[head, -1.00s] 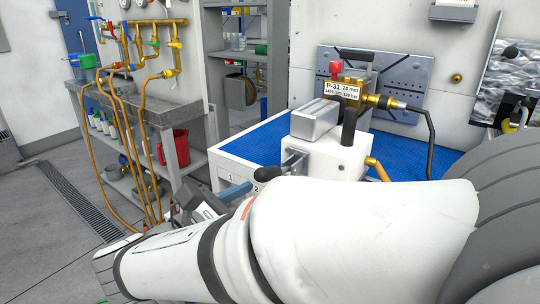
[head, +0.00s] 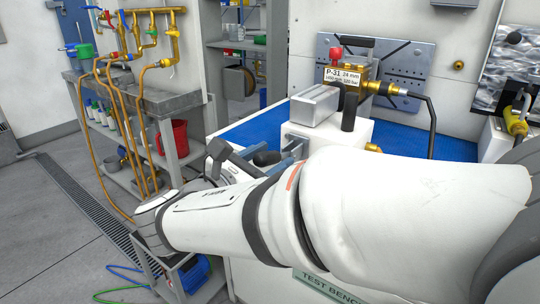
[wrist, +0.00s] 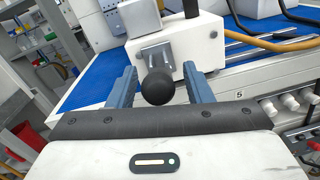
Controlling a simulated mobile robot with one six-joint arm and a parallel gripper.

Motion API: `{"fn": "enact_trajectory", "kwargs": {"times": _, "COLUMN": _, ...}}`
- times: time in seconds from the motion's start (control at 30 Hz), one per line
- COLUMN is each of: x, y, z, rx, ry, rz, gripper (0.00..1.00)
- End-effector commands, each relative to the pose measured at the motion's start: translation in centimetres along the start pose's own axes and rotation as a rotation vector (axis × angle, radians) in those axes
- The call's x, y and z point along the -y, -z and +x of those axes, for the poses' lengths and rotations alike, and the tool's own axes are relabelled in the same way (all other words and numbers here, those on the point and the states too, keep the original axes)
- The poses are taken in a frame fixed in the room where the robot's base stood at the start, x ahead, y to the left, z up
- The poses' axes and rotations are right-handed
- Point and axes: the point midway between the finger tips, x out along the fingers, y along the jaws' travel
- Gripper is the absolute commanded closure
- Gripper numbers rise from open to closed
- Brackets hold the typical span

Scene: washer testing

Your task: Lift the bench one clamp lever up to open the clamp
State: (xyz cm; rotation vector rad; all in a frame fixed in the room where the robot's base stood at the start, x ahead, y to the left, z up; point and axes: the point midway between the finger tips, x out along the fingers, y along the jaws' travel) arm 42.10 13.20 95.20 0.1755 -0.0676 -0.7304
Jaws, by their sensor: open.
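The clamp lever's round black knob (wrist: 158,88) points toward me in the wrist view, in front of a metal bracket (wrist: 155,54) on the white bench fixture (wrist: 190,40). My gripper (wrist: 160,76) is open, with one blue finger on each side of the knob and visible gaps between. The lever's shaft is mostly hidden behind the knob. In the head view the black knob (head: 266,158) shows beside my gripper (head: 262,160), below the grey clamp block (head: 314,105). The brass pump (head: 368,88) labelled P-31 sits on the fixture, with a black upright handle (head: 349,112) nearby.
The blue bench top (head: 255,132) surrounds the fixture. A black hose (head: 432,130) runs from the pump. At left stands a grey shelf (head: 170,100) with a red bucket (head: 175,137) and brass pipes (head: 140,45). An orange hose (wrist: 265,48) lies right of the fixture.

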Motion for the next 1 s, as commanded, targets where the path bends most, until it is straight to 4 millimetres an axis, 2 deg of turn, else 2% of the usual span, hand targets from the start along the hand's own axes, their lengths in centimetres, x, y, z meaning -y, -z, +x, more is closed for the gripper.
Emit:
{"fn": "enact_trajectory", "kwargs": {"times": 0.13, "x": 0.0, "y": 0.0, "z": 0.0, "rx": 0.0, "ry": 0.0, "rz": 0.0, "gripper": 0.55}}
{"fn": "enact_trajectory", "kwargs": {"times": 0.7, "x": 0.0, "y": 0.0, "z": -0.1, "rx": -0.001, "ry": 0.0, "rz": 0.0, "gripper": 1.0}}
{"fn": "enact_trajectory", "kwargs": {"times": 0.87, "x": 0.0, "y": 0.1, "z": -0.1, "rx": -0.001, "ry": 0.0, "rz": 0.0, "gripper": 1.0}}
{"fn": "enact_trajectory", "kwargs": {"times": 0.9, "x": 1.1, "y": -0.2, "z": 0.8, "rx": 0.0, "ry": 0.004, "rz": 0.001, "gripper": 1.0}}
{"fn": "enact_trajectory", "kwargs": {"times": 1.0, "x": 0.3, "y": 0.0, "z": 0.1, "rx": -0.003, "ry": 0.001, "rz": -0.001, "gripper": 1.0}}
